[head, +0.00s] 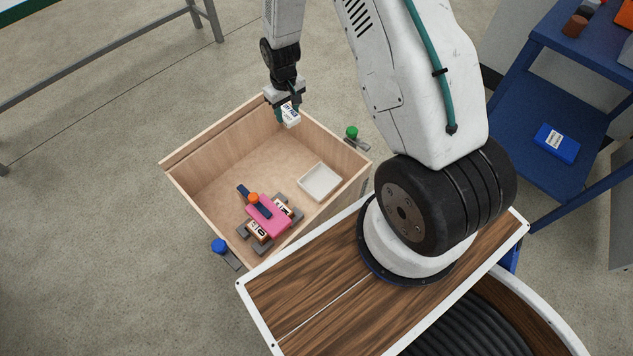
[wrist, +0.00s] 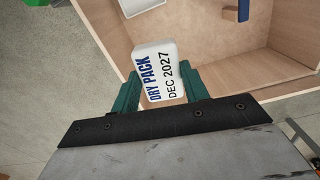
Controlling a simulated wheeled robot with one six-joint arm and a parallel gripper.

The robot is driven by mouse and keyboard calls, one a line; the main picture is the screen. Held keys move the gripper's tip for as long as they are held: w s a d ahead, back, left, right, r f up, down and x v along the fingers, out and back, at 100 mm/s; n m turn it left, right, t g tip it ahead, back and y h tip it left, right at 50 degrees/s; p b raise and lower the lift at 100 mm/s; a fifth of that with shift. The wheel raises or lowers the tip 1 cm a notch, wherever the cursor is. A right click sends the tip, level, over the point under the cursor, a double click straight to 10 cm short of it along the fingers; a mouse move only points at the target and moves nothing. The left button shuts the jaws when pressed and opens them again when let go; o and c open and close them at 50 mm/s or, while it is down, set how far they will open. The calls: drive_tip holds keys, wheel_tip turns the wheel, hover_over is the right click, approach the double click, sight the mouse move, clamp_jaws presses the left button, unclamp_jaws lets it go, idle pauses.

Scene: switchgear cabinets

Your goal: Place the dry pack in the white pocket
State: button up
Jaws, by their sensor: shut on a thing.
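The dry pack (head: 290,115) is a small white block with dark lettering. In the wrist view the dry pack (wrist: 160,75) reads "DRY PACK DEC 2027" and sits between the two green fingers of my gripper (wrist: 158,92). My gripper (head: 283,110) is shut on it, over the back corner of the wooden box in the head view. The white pocket (head: 320,182) is a shallow, empty-looking white tray on the box floor, at the right side. It shows partly at the top of the wrist view (wrist: 140,6). The pack is apart from the pocket.
The wooden box (head: 230,133) has raised walls. In its front part lie a pink block (head: 268,215), an orange-knobbed dark bar (head: 254,199) and labelled parts on grey pieces. A green knob (head: 351,132) and a blue knob (head: 218,245) sit outside it. Its middle floor is clear.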

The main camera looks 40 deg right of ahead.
drive_tip(key=s+d+f+n, duration=0.1)
drive_tip(key=s+d+f, duration=0.1)
drive_tip(key=s+f, duration=0.5)
drive_tip(key=s+d+f, duration=0.3)
drive_tip(key=s+f, duration=0.1)
drive_tip(key=f, duration=0.7)
hover_over(320, 184)
wheel_tip(320, 184, down, 6)
drive_tip(key=shift+r, duration=0.1)
drive_tip(key=shift+d+f, duration=0.1)
drive_tip(key=shift+f, duration=2.25)
drive_tip(key=shift+f, duration=0.1)
drive_tip(key=o, duration=1.1)
drive_tip(key=shift+c, duration=0.2)
